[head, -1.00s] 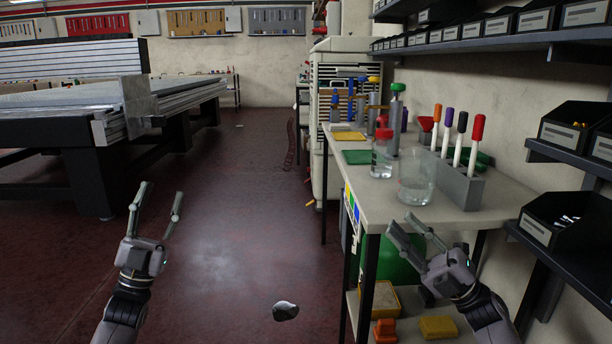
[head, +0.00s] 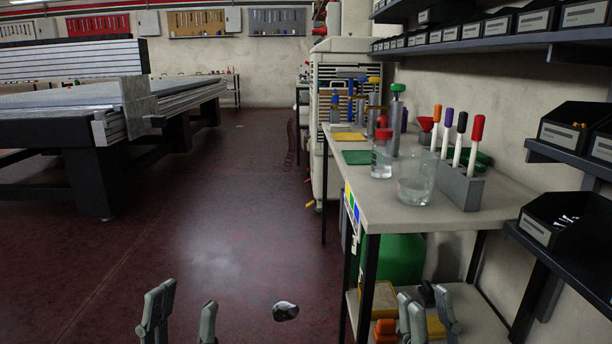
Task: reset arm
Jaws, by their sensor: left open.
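My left gripper (head: 184,312) is at the bottom left of the head view, with its grey fingers apart and nothing between them. Only its fingers show; its body and arm are below the picture's edge. My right gripper (head: 430,312) is at the bottom right, in front of the bench's lower shelf. Its fingers also stand apart, with no object seen held between them. The rest of the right arm is out of view. Neither gripper appears to touch anything.
The bench (head: 385,208) on the right bears a beaker (head: 415,182), a red-capped bottle (head: 382,160) and a rack (head: 459,190) with coloured-topped sticks. Dark bins (head: 556,220) are on the right wall. A large table (head: 98,170) stands left. The floor between is mostly clear.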

